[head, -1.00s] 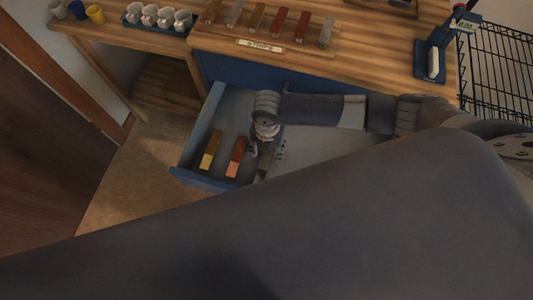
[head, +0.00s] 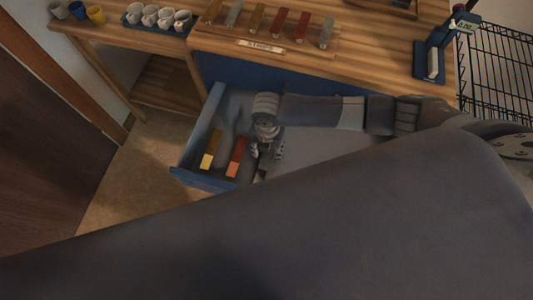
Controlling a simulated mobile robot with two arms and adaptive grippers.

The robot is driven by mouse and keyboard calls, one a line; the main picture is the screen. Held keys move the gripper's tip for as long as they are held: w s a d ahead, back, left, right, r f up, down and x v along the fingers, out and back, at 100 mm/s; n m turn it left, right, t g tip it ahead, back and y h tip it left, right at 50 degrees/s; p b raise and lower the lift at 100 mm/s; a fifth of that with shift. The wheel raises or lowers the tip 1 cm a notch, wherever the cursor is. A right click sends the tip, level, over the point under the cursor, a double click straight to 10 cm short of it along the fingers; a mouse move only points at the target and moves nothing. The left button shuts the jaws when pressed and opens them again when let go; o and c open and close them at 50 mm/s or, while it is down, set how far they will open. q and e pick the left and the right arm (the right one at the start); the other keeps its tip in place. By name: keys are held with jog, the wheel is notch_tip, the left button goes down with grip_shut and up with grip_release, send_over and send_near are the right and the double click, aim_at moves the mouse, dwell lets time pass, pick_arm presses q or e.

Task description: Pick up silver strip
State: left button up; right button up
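My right gripper (head: 267,150) points down into the open blue drawer (head: 207,180). Under it, a dark grey strip (head: 262,174), seemingly the silver one, shows only in part. The gripper hides the rest of that strip, and I cannot tell whether the fingers touch it. A yellow strip (head: 211,149) and an orange-red strip (head: 236,157) lie to its left in the drawer. Two more silver strips, one left (head: 234,13) and one right (head: 326,31), stand in the row on the worktop. My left gripper is not in view.
A wooden worktop (head: 375,65) with a strip rack and label (head: 261,46) is behind the drawer. A blue stand (head: 433,60) and black wire rack (head: 497,70) are at right. Cups (head: 150,16) stand at back left. My own dark body part covers the foreground.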

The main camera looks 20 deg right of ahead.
jog(key=c, duration=0.7)
jog(key=shift+r, duration=0.1)
jog(key=shift+c, duration=0.2)
